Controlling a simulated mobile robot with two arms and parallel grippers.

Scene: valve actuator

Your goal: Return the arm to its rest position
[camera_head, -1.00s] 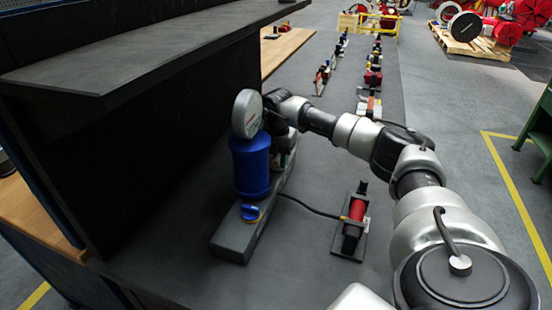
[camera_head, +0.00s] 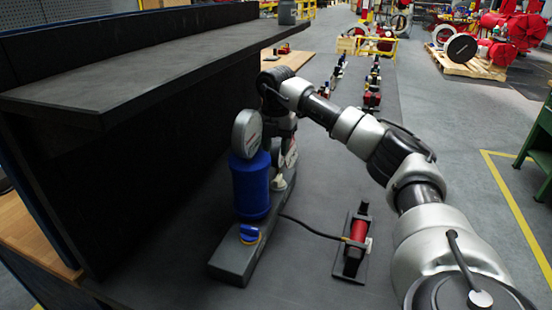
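My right arm comes in from the lower right and reaches over the dark bench toward the valve actuator. Its wrist is bent down behind the actuator, near the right gripper (camera_head: 278,125). The fingers are hidden, so I cannot tell whether they are open or shut or touch anything. The actuator has a blue cylinder (camera_head: 251,185), a round gauge (camera_head: 247,133) in front of the wrist, and a dark grey base (camera_head: 236,260) with a small blue-and-yellow handle (camera_head: 250,234). My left gripper is not in view.
A red hand pump (camera_head: 354,242) stands on the bench, joined to the actuator by a black hose (camera_head: 312,229). A dark shelf (camera_head: 150,65) overhangs the left side. More red units (camera_head: 372,92) stand farther back. A green rack (camera_head: 541,145) is at the right edge.

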